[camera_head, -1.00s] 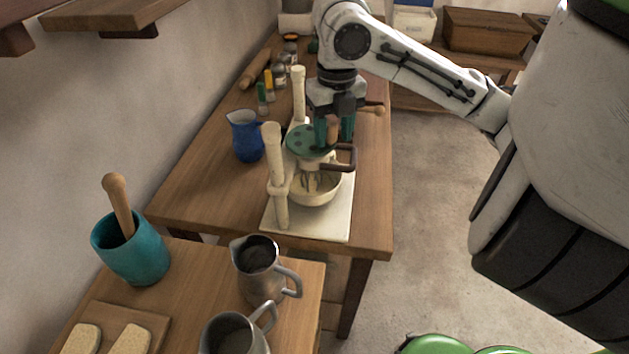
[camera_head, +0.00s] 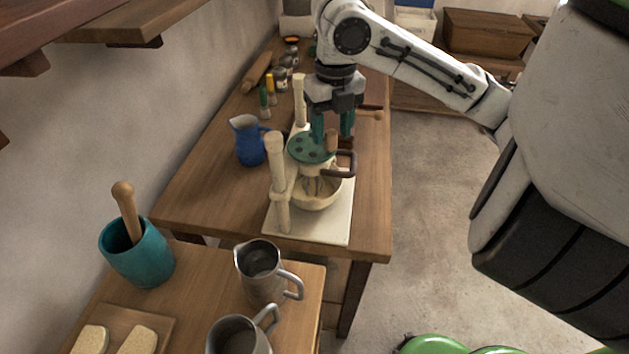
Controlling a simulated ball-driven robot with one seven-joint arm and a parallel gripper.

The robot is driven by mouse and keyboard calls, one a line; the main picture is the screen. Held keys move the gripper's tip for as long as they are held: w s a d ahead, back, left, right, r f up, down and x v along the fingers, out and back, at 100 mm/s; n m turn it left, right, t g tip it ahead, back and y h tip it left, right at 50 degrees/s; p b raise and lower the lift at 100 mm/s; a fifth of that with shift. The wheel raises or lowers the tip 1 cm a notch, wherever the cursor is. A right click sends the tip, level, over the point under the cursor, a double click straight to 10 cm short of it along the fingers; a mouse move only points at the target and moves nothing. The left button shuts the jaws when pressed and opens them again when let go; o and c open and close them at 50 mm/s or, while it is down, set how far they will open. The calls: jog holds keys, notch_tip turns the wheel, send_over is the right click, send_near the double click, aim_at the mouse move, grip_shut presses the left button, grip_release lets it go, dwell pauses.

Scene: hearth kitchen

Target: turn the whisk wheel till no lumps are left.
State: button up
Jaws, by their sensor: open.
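The whisk wheel (camera_head: 305,149) is a green disc with dark holes, set on a cream stand (camera_head: 279,190) with two posts. A wooden knob (camera_head: 332,140) stands up from the wheel's right side. The whisk wires (camera_head: 318,187) hang into a cream bowl (camera_head: 317,203) on a pale base board (camera_head: 336,229). Whether the batter has lumps is too small to tell. My gripper (camera_head: 332,133) points down with its green fingers on either side of the knob's upper part, apart from each other. I cannot tell whether they touch the knob.
A blue jug (camera_head: 249,141) stands left of the stand on the wooden table (camera_head: 203,196). Metal jugs (camera_head: 262,272) and a teal crock (camera_head: 138,257) stand on the nearer table.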

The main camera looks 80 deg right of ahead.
jog(key=shift+r+p, duration=2)
jog(key=shift+r, duration=0.75)
jog(key=shift+f, duration=0.1)
jog(key=shift+s, duration=0.1)
